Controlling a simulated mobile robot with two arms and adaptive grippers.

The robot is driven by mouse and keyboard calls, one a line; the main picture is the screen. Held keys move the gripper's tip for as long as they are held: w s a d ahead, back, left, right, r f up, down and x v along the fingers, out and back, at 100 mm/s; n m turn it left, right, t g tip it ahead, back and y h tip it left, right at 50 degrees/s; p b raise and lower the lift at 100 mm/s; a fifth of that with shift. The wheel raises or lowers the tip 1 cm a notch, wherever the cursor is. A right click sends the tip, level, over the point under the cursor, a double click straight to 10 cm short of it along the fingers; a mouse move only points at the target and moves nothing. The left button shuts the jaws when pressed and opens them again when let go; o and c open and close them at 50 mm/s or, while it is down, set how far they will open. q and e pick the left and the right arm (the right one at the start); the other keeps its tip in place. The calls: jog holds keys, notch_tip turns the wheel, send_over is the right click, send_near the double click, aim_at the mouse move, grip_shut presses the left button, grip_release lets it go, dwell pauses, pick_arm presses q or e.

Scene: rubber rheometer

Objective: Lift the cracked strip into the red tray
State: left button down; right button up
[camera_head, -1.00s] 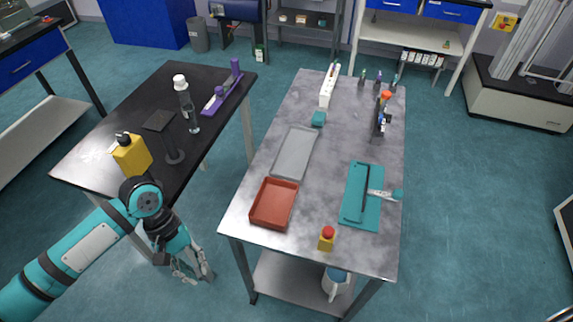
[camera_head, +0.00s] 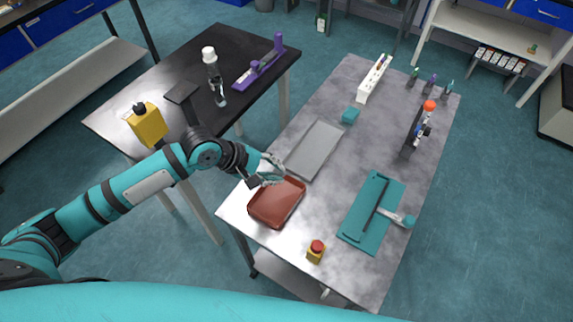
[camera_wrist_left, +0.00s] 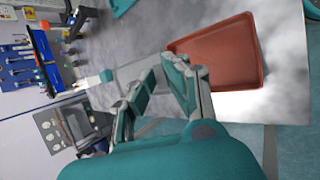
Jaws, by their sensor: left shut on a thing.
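The red tray (camera_head: 277,203) lies on the near left part of the grey-topped table. It also shows in the left wrist view (camera_wrist_left: 217,55). No cracked strip can be made out in it. My left gripper (camera_head: 270,170) is at the tray's far left corner, close to the near end of a flat grey tray (camera_head: 315,150). In the left wrist view, the gripper's fingers (camera_wrist_left: 160,72) are beside the red tray's edge. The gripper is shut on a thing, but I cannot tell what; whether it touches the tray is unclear. My right gripper is not in view.
A teal board with a lever (camera_head: 374,212) lies on the right. A red-topped yellow button (camera_head: 316,251) stands near the front edge. The black table (camera_head: 150,85) is at left.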

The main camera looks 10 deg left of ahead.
pick_arm(q)
jog(key=f, duration=0.5)
jog(key=shift+s+a+f, duration=0.2)
jog(key=shift+s+a, duration=0.1)
jog(key=shift+f+b, duration=0.45)
jog(key=shift+f, duration=0.6)
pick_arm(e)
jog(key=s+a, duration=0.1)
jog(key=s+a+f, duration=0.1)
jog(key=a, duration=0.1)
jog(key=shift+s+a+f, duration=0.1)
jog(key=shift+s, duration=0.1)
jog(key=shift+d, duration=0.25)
